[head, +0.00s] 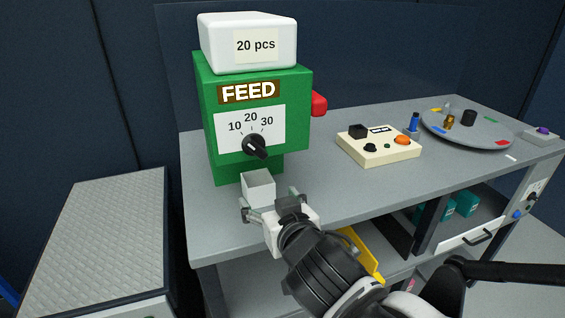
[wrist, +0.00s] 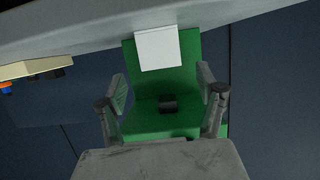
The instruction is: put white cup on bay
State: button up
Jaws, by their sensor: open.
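A small white square-sided cup (head: 258,188) is at the foot of the green feeder, below its dial. My gripper (head: 271,204) is open just in front of it, with its fingers spread on either side; I cannot tell whether they touch it. In the wrist view, the cup (wrist: 158,48) shows above and beyond the two open fingers (wrist: 161,92), with no contact visible there. Nothing is visibly held. I cannot tell which surface is the bay.
The green feeder (head: 223,127) carries a white "20 pcs" box (head: 219,42) and a black dial (head: 254,146). A cream control box (head: 378,151) and a round grey turntable (head: 468,143) stand right on the grey table (head: 325,190). A low ribbed platform (head: 100,225) is at left.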

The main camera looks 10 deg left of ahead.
jog(key=shift+p+v, duration=0.3)
jog(key=shift+v, duration=0.95)
jog(key=d+f+m+g+h, duration=0.2)
jog(key=d+h, duration=0.1)
jog(key=d, duration=0.7)
jog(key=d+f+m+g+h, duration=0.1)
jog(key=d+m+h, duration=0.15)
jog(key=d, duration=0.85)
jog(key=s+d+f+g+h, duration=0.1)
jog(key=s+d+g, duration=0.2)
jog(key=s+d, duration=0.3)
jog(key=shift+d+f+m, duration=0.2)
jog(key=shift+d+m, duration=0.05)
jog(key=shift+m, duration=0.2)
jog(key=shift+s, duration=0.15)
notch_tip(320, 180, up, 6)
jog(key=p, duration=0.6)
